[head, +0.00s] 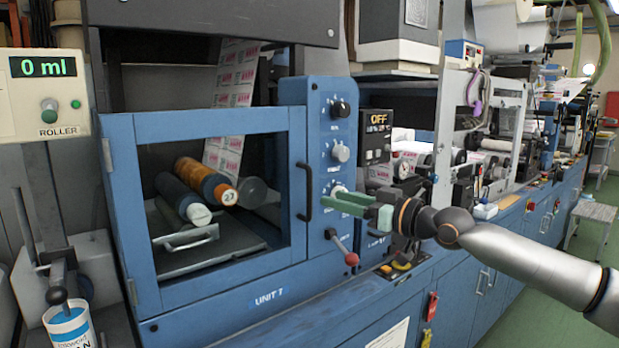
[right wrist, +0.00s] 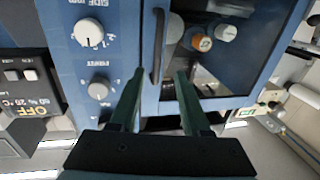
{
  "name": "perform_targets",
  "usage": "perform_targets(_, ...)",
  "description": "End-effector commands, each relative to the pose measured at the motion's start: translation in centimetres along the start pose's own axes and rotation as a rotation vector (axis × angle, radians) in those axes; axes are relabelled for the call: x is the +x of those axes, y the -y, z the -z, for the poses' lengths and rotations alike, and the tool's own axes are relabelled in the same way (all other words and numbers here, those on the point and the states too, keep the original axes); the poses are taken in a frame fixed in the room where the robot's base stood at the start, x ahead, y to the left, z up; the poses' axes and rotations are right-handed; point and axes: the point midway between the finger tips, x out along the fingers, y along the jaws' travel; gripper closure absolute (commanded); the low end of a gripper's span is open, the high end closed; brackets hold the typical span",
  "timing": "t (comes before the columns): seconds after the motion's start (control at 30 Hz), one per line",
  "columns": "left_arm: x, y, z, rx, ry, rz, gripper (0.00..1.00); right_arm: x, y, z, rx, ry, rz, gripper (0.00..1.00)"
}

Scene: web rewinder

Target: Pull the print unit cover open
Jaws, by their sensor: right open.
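The print unit cover (head: 205,122) is a blue frame with a large clear window. It looks shut, with hinges on its left side. Its black upright bar handle (head: 304,193) is on the right edge; the handle also shows in the right wrist view (right wrist: 158,45). My right gripper (head: 332,200) has green fingers and is open, pointing left just right of the handle. In the right wrist view the handle lies ahead of the gap between the fingertips (right wrist: 160,76), with no contact visible. My left gripper is out of view.
A blue control panel (head: 320,120) with knobs stands right of the cover. A red-knobbed lever (head: 351,259) sticks out below my right gripper. Rollers (head: 205,183) show behind the window. An ink can (head: 72,328) stands at lower left.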

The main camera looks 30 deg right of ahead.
Motion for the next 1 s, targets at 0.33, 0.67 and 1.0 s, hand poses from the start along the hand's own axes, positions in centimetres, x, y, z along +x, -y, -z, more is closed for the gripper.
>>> perform_targets(0.33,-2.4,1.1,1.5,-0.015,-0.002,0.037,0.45,1.1,-0.2,0.2,0.009,0.000,-0.008,0.53)
perform_targets(0.67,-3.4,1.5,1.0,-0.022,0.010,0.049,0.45,2.9,-0.6,0.1,0.011,-0.007,-0.015,0.53)
perform_targets(1.0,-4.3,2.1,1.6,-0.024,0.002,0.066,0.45,6.9,-0.5,0.0,0.010,-0.004,-0.013,0.53)
